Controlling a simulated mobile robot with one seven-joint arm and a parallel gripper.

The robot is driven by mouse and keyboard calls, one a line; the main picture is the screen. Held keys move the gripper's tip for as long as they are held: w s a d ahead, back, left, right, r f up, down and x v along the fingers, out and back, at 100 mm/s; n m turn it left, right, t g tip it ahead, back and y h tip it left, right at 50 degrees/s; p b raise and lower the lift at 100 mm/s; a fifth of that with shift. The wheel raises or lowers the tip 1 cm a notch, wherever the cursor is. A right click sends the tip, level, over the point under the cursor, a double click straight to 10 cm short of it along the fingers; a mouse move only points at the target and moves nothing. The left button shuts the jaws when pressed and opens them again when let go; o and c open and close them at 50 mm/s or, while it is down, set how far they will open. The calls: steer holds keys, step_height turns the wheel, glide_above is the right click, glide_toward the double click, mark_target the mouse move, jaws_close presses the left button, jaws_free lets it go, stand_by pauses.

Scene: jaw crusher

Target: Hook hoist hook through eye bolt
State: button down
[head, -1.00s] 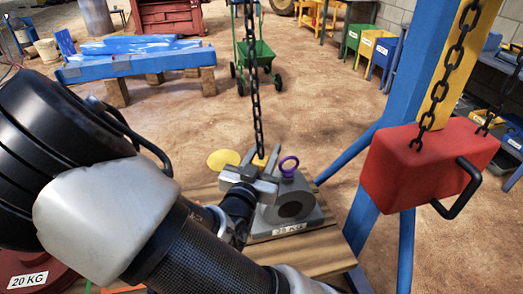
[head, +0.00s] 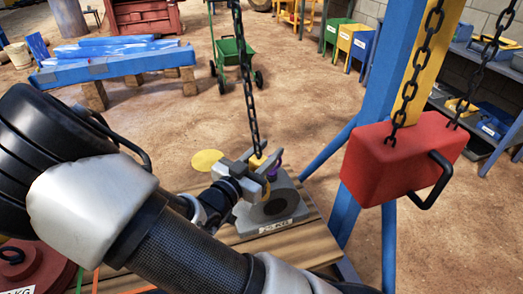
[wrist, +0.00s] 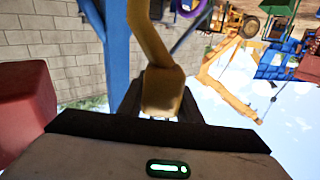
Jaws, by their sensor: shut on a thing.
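The yellow hoist hook (head: 258,160) hangs on a dark chain (head: 248,95). My gripper (head: 257,172) is shut on it, and the hook fills the wrist view between the jaws (wrist: 162,90). The purple eye bolt (head: 275,167) stands on top of a grey block (head: 284,203) with a weight label on its base. My gripper and the hook are right beside the eye bolt and partly cover it in the head view. I cannot tell whether the hook tip is inside the ring.
The grey block rests on a wooden bench top (head: 300,233). A red block (head: 400,165) with a black handle hangs from chains at the right, by a blue post (head: 375,100). A round dark-red weight (head: 35,268) stands at the lower left.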

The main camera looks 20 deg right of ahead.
steer(key=s+d+m+g+h, duration=0.2)
steer(key=d+m+g+h, duration=0.1)
steer(key=d+m+g, duration=0.4)
steer(key=d+g+p, duration=0.1)
steer(key=g, duration=0.2)
steer(key=shift+s+d+g+h, duration=0.3)
steer(key=shift+d+g, duration=0.05)
steer(key=shift+g, duration=0.05)
stand_by(0.5)
steer(key=shift+f, duration=0.1)
